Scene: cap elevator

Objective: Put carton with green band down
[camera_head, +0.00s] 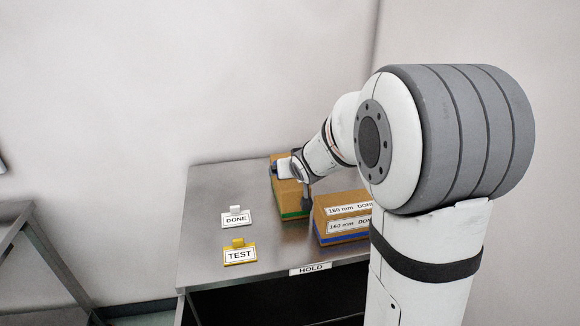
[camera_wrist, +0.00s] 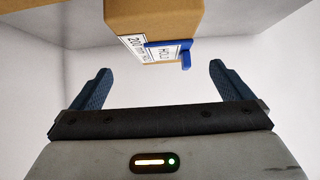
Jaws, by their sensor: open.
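The carton with green band (camera_head: 291,205) is brown and appears to stand upright on the metal table at its back edge, with the green band low down. My gripper (camera_wrist: 160,69) is open and empty. In the head view it is beside the upper part of this carton and partly hides it. In the wrist view a brown carton (camera_wrist: 160,18) with a "200 mm" label and a blue-edged HOLD tag (camera_wrist: 167,54) is ahead of the fingertips, apart from both fingers. Its lower band is out of that view.
A carton with a blue band (camera_head: 340,226) and "160 mm DONE" labels stands close on the right, partly behind my arm. A white DONE tag (camera_head: 236,218) and yellow TEST tag (camera_head: 240,254) stand on the metal table (camera_head: 205,190). The table's left part is otherwise clear.

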